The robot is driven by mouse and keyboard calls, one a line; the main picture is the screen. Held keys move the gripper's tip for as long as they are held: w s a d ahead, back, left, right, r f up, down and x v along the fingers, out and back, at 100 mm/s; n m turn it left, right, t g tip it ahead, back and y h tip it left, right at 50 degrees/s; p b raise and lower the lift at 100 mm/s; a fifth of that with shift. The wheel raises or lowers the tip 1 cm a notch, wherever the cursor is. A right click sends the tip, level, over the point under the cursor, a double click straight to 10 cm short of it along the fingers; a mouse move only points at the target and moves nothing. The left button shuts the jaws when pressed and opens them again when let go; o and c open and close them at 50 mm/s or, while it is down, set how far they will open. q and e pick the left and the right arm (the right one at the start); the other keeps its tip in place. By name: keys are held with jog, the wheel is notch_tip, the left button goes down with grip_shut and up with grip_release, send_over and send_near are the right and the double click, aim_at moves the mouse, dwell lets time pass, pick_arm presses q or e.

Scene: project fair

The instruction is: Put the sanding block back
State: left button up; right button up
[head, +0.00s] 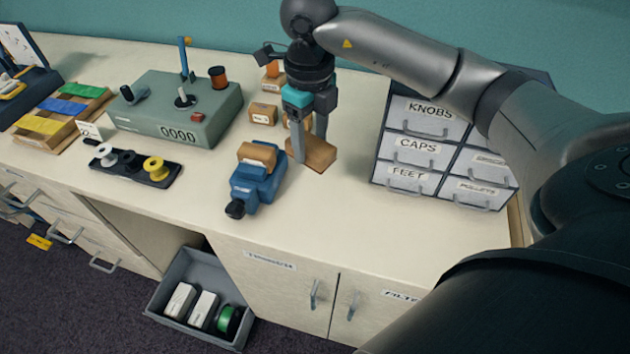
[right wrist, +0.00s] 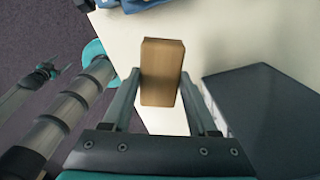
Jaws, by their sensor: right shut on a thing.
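My right gripper (head: 311,138) reaches down over the worktop, left of the drawer cabinet. It is shut on a brown block that looks like the sanding block (head: 318,156). In the right wrist view the block (right wrist: 161,72) sits between the two fingers of the right gripper (right wrist: 161,88) and sticks out past their tips. In the head view its lower end is close to the worktop; I cannot tell whether it touches.
A blue vise (head: 252,190) holding a brown block (head: 258,153) stands just left. Small boxes (head: 263,113) stand behind. The drawer cabinet (head: 405,160) is at right. A green counter box (head: 170,105) and spool tray (head: 135,168) are further left. The front right worktop (head: 390,225) is clear.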

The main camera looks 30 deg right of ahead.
notch_tip(320, 180, down, 8)
jog(key=shift+f, duration=0.15)
jog(key=shift+f+b, duration=0.35)
jog(key=shift+f, duration=2.35)
jog(key=shift+f+b, duration=0.1)
jog(key=shift+b, duration=0.2)
jog(key=o, duration=1.2)
